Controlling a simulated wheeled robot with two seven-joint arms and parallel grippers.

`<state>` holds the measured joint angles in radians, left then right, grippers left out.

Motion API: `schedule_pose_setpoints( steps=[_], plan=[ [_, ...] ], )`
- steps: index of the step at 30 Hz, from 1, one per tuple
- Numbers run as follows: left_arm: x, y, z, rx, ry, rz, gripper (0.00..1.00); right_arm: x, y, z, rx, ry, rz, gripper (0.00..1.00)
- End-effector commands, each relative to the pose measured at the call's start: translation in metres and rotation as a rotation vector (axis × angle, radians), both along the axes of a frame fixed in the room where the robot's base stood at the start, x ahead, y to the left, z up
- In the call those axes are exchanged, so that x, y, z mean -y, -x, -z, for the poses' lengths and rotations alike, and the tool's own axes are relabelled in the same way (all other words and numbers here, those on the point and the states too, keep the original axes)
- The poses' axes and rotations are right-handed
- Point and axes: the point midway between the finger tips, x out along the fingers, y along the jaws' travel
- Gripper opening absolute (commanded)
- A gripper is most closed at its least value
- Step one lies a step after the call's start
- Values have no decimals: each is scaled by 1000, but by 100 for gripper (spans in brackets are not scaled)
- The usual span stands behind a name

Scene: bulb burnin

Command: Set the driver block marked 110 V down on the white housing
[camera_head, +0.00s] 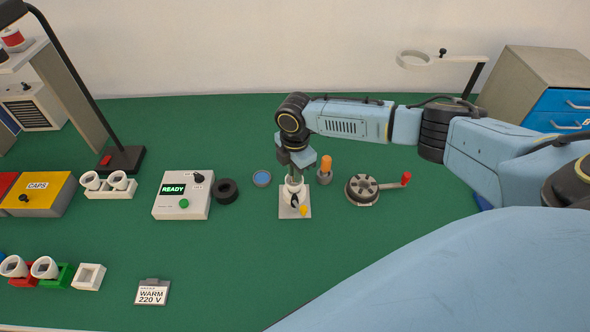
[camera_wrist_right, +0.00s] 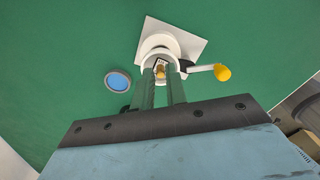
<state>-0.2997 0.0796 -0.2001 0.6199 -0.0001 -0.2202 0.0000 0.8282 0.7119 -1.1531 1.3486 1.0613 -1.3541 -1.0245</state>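The white housing (camera_head: 292,190) is a round, open cup on a white square plate (camera_head: 305,214), right of the middle of the bench. It also shows in the right wrist view (camera_wrist_right: 160,44), with a white lever ending in a yellow knob (camera_wrist_right: 222,72) beside it. My right gripper (camera_head: 296,173) points down over the housing. Its fingertips (camera_wrist_right: 161,78) are a small gap apart at the cup's mouth. A small pale block with a gold part (camera_wrist_right: 160,68) fills that gap; it seems to be the driver block, but no 110 V mark is readable. My left gripper is not in view.
A blue disc (camera_head: 262,178), a black ring (camera_head: 226,191) and the READY box (camera_head: 182,196) stand left of the housing. An orange-topped post (camera_head: 325,170) and a red-handled wheel (camera_head: 364,189) stand right. A WARM 220 V sign (camera_head: 152,293) is in front. The front middle is clear.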

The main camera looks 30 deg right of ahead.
Motion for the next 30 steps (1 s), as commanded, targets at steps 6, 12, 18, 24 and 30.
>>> schedule_pose_setpoints(
  steps=[6,12,18,24,30],
  plan=[
    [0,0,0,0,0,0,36,0,0,0,0,0,0,33],
    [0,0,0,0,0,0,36,0,0,-1,0,0,0,33],
    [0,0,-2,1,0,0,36,0,-1,-22,3,0,0,33],
    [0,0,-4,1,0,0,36,0,-1,-66,4,-1,-1,33],
    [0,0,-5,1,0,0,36,0,-1,-108,3,0,-1,33]
  ],
)
